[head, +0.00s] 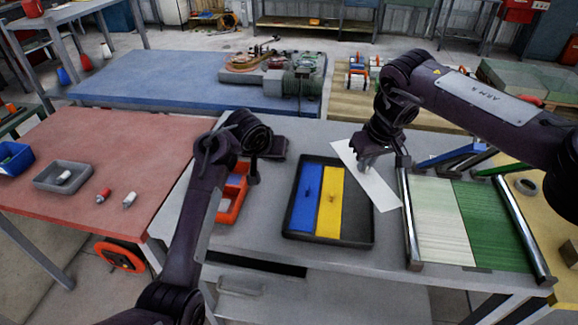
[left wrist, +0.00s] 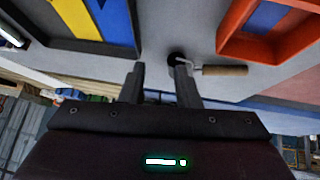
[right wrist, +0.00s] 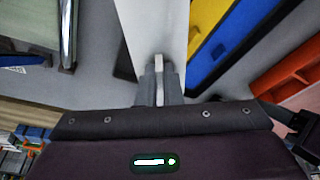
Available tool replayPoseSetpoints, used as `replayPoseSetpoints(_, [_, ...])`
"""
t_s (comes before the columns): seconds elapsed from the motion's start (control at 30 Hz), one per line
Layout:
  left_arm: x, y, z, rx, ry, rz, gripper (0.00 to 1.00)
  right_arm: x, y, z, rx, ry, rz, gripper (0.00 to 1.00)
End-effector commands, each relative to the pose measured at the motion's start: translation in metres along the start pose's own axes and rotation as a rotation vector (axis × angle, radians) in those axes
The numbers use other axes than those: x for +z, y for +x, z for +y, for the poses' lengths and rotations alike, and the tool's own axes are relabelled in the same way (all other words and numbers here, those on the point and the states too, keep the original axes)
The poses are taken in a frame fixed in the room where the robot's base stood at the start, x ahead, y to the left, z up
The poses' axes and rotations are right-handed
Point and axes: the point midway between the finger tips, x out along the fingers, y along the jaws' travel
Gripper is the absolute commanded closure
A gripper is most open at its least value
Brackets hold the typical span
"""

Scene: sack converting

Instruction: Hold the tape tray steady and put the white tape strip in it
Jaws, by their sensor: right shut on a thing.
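The black tape tray (head: 358,234) lies on the grey bench with a blue strip (head: 305,195) and a yellow strip (head: 330,200) side by side in it; the right part of its floor is bare. My right gripper (head: 366,161) is shut on the white tape strip (head: 380,190), just right of the tray; the strip also shows in the right wrist view (right wrist: 153,28). Whether it touches the bench is unclear. My left gripper (left wrist: 158,78) is open and empty, behind and left of the tray, apart from it. Its fingertips are hard to see in the head view.
An orange bin (head: 240,198) stands left of the tray. A tool with a wooden handle (left wrist: 224,70) lies near my left fingers. A metal-railed frame with white and green sheet (head: 440,220) stands right of the strip. Bare bench lies in front of the tray.

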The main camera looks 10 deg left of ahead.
Motion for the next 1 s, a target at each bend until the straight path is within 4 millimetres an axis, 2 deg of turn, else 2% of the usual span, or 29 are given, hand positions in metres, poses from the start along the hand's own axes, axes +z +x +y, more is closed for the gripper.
replayPoseSetpoints(0.03, [0.004,-0.01,0.02,-0.004,0.004,-0.039,0.71,0.0,0.0,0.0,0.0,0.0,0.0,1.0])
replayPoseSetpoints(0.1, [0.014,-0.021,0.037,-0.027,0.009,-0.097,0.71,0.0,0.0,0.0,0.0,0.0,0.0,1.0])
replayPoseSetpoints(0.2, [0.025,-0.035,0.051,-0.065,0.014,-0.158,0.71,0.0,0.0,0.0,0.0,0.0,0.0,1.0])
replayPoseSetpoints(0.33, [0.033,-0.046,0.06,-0.102,0.017,-0.202,0.71,0.0,0.0,0.0,0.0,0.0,0.0,1.0])
replayPoseSetpoints(0.47, [0.037,-0.047,0.062,-0.12,0.019,-0.219,0.71,0.0,0.0,0.0,0.0,0.0,0.0,1.0])
replayPoseSetpoints(0.67, [0.044,-0.022,0.057,-0.125,0.019,-0.223,0.71,0.0,0.0,0.0,0.0,0.0,0.0,1.0])
replayPoseSetpoints(1.0, [0.057,0.04,0.049,-0.125,0.018,-0.222,0.71,0.0,0.0,0.0,0.0,0.0,0.0,1.0])
